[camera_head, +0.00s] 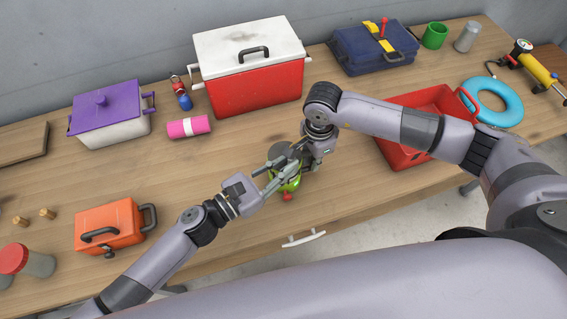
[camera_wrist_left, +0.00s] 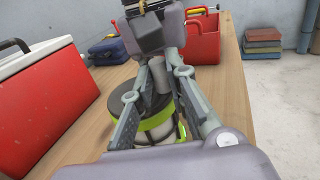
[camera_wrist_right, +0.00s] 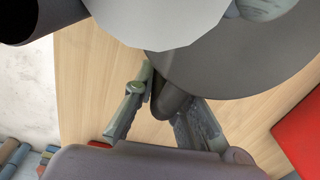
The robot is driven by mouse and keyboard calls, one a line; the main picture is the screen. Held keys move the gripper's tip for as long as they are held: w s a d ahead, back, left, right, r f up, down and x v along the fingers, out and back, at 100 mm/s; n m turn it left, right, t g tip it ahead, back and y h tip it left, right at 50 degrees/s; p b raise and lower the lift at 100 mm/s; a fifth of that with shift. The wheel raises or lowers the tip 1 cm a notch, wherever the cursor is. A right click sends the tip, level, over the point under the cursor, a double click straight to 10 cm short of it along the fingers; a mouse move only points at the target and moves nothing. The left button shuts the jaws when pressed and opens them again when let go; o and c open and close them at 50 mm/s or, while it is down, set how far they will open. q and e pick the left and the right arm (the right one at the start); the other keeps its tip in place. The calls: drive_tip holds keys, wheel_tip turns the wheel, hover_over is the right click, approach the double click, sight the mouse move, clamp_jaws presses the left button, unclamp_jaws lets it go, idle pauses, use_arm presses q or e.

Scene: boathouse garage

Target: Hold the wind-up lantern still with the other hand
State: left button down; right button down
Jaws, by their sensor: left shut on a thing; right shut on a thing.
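The wind-up lantern (camera_head: 283,181) stands on the wooden table, lime green with a dark grey top, partly hidden by my grippers. In the left wrist view, the lantern (camera_wrist_left: 160,132) sits between the fingers of my left gripper (camera_wrist_left: 160,105), which is shut on its body from the near left side. My right gripper (camera_head: 305,160) reaches in from above on the right. In the right wrist view its fingers (camera_wrist_right: 160,112) are closed around a dark grey knob (camera_wrist_right: 172,98) on the lantern's top. A small red knob (camera_head: 287,197) shows at the lantern's front.
A red and white cooler (camera_head: 255,85) stands behind the lantern and a red crate (camera_head: 395,151) to its right. A pink roll (camera_head: 188,127) and an orange box (camera_head: 108,224) are to the left. The table's front edge is close; the table between orange box and lantern is mostly clear.

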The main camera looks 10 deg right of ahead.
use_arm(q)
drive_tip(key=shift+s+d+n+t+y, duration=0.1)
drive_tip(key=shift+d+n+t+y, duration=0.2)
drive_tip(key=shift+n+t+y, duration=0.55)
drive_tip(key=shift+w+d+n+t+y, duration=0.1)
drive_tip(key=shift+d+n+t+y, duration=0.25)
drive_tip(key=shift+n+t+y, duration=0.55)
drive_tip(key=shift+s+d+n+t+y, duration=0.1)
drive_tip(key=shift+d+n+t+y, duration=0.35)
drive_tip(key=shift+t, duration=0.7)
drive_tip(key=shift+a, duration=0.25)
drive_tip(key=c, duration=1.6)
unclamp_jaws()
drive_tip(key=shift+o, duration=0.2)
drive_tip(key=v, duration=1.2)
